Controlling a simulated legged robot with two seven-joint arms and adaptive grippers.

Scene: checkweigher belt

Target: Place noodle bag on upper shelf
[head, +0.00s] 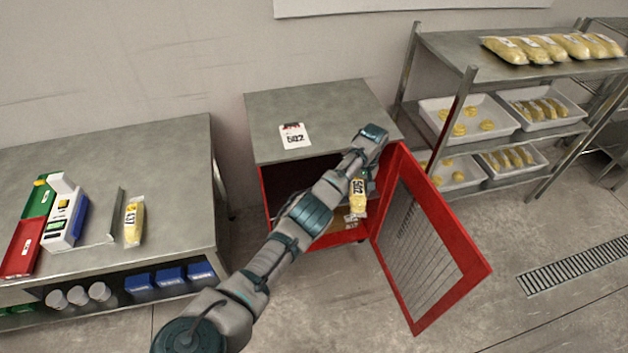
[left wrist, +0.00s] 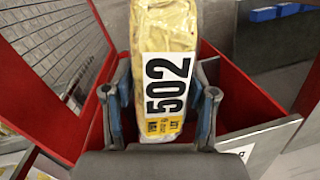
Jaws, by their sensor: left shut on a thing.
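The noodle bag (head: 358,196) is yellow with a white label reading 502. My left gripper (head: 359,178) is shut on it and holds it at the open front of a red cabinet (head: 266,195). In the left wrist view the bag (left wrist: 166,35) stands between the two fingers (left wrist: 163,100), its label facing the camera. A grey panel edge (left wrist: 258,140) shows beside it, within the red frame; I cannot tell whether the bag touches it. My arm hides much of the cabinet's inside, including its shelves. My right gripper is not in view.
The cabinet's red mesh door (head: 428,245) stands open to the right. A 502 card (head: 294,136) lies on the cabinet top. At left, a steel table (head: 165,160) holds a bag labelled 437 (head: 134,222). A rack (head: 440,42) with bags and trays stands at right.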

